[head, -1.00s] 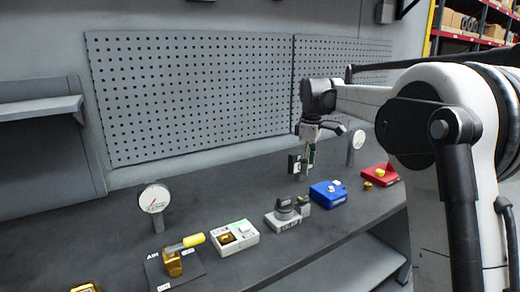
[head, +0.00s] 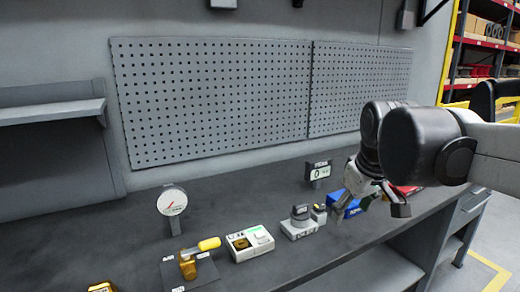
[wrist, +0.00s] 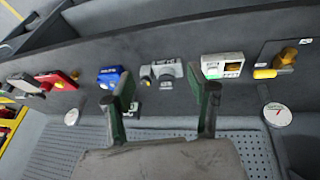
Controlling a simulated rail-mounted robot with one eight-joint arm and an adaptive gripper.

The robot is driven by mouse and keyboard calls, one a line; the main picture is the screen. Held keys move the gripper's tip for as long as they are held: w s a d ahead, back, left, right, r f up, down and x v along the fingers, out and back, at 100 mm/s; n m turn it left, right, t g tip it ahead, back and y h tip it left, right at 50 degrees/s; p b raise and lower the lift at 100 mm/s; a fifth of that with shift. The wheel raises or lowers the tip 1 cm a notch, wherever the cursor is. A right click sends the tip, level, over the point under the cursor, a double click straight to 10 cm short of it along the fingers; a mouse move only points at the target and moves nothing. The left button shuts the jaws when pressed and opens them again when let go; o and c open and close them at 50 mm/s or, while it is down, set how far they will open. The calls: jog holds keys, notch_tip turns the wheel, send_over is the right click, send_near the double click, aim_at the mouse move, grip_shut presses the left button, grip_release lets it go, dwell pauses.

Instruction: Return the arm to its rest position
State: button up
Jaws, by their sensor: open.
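My gripper (wrist: 163,90) is open and empty in the wrist view, its two dark green fingers spread above the bench. In the head view my gripper (head: 369,212) hangs at a tilt at the right of the bench, in front of the blue box (head: 344,206), partly hiding it. My dark wrist joint and forearm reach in from the right edge and cover much of the red box (head: 405,189). No bench object is between the fingers.
On the bench (head: 255,185) stand a brass valve with a yellow handle (head: 208,244), white box (head: 248,256), grey knob unit (head: 300,229), dial gauge (head: 172,201) and small display (head: 319,174). A pegboard wall (head: 210,100) stands behind, and a shelf (head: 50,113) at left.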

jog(key=s+f+m+t, duration=0.1)
jog(key=s+f+m, duration=0.1)
jog(key=s+f, duration=0.3)
jog(key=s+f+m+t, duration=0.1)
jog(key=s+f, duration=0.4)
jog(key=s, duration=0.5)
jog(key=shift+s+a+m+t, duration=0.15)
jog(key=shift+s+m+t, duration=0.15)
jog(key=shift+m, duration=0.6)
